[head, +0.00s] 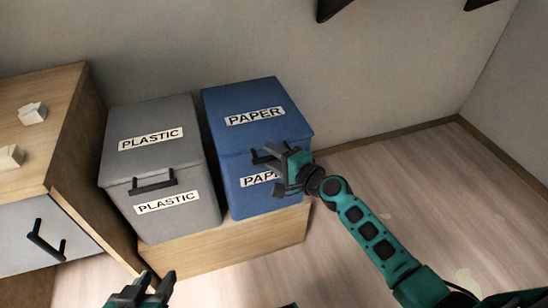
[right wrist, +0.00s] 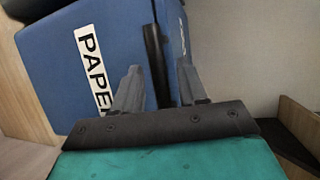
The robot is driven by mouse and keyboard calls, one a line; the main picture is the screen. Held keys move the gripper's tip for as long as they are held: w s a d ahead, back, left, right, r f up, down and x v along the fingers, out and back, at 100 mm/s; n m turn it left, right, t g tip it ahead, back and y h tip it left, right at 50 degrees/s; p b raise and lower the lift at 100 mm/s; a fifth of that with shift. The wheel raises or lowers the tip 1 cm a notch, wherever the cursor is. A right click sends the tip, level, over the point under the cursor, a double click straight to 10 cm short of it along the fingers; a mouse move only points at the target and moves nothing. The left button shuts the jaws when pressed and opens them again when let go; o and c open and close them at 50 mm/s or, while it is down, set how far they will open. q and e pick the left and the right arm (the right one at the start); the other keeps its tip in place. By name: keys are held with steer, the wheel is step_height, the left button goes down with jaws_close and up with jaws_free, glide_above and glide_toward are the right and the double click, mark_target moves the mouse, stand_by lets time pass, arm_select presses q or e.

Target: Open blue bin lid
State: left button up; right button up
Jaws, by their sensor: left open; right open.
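The blue bin (head: 236,188) with PAPER labels stands on a low wooden platform. Its blue lid (head: 258,103) is down and looks closed. A dark bar handle is on its front near the lid's edge, partly hidden by my gripper in the head view; the handle (right wrist: 154,60) shows clearly in the right wrist view. My right gripper (head: 268,155) is open at the handle, and in the right wrist view its fingers (right wrist: 158,85) lie on either side of the bar. I cannot tell whether they touch it. My left gripper (head: 148,288) is open and empty at the bottom edge, away from the bin.
A grey PLASTIC bin (head: 160,160) with a dark handle stands left of the blue bin. The wooden platform (head: 215,240) carries both. A wooden cabinet (head: 30,150) with crumpled pale items stands at the left. Floor (head: 440,180) at the right is mostly clear.

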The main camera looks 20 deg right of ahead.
steer(key=shift+c, duration=0.2)
jaws_close()
stand_by(0.5)
